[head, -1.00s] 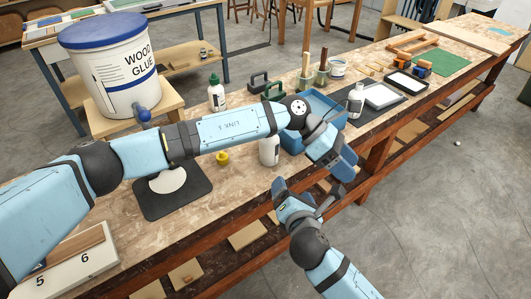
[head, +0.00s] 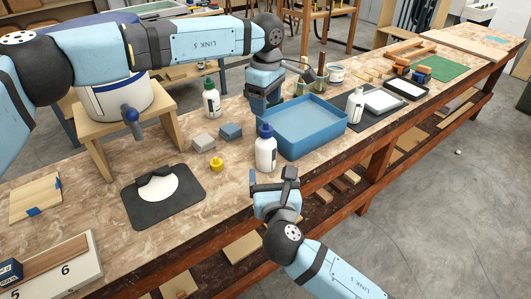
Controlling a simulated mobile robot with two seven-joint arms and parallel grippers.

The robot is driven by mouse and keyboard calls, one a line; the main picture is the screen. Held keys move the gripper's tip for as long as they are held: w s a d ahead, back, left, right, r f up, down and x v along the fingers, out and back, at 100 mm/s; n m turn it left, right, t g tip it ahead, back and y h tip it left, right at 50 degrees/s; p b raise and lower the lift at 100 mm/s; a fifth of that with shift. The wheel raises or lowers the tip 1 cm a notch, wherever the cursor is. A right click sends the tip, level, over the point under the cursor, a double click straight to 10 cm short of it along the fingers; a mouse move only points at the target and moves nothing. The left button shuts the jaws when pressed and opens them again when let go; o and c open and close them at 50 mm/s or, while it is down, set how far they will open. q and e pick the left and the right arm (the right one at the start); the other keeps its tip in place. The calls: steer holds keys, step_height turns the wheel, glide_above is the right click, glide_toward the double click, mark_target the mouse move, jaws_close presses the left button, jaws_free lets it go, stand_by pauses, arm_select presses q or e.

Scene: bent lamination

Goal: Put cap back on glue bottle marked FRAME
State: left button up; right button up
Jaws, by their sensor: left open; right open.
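A white bottle with a blue top (head: 265,152) stands near the table's front edge. A white bottle with a dark green top (head: 211,101) stands farther back, and a third white bottle (head: 355,106) stands right of the blue tray. I cannot read FRAME on any of them. A small yellow cap (head: 216,164) sits on the table left of the blue-topped bottle, apart from it. My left gripper (head: 262,104) is open above the table, behind the blue tray's left end. My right gripper (head: 273,178) is open and empty, just in front of the blue-topped bottle.
The blue tray (head: 302,133) fills the middle of the bench. A dark mat (head: 140,207) with a white patch lies left. A large glue bucket (head: 115,98) stands on a wooden stand.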

mark_target(266, 139)
steer(key=w, duration=0.4)
steer(key=w+a, duration=0.1)
steer(key=w, duration=0.8)
steer(key=shift+w+a, duration=0.2)
steer(key=shift+w, duration=0.15)
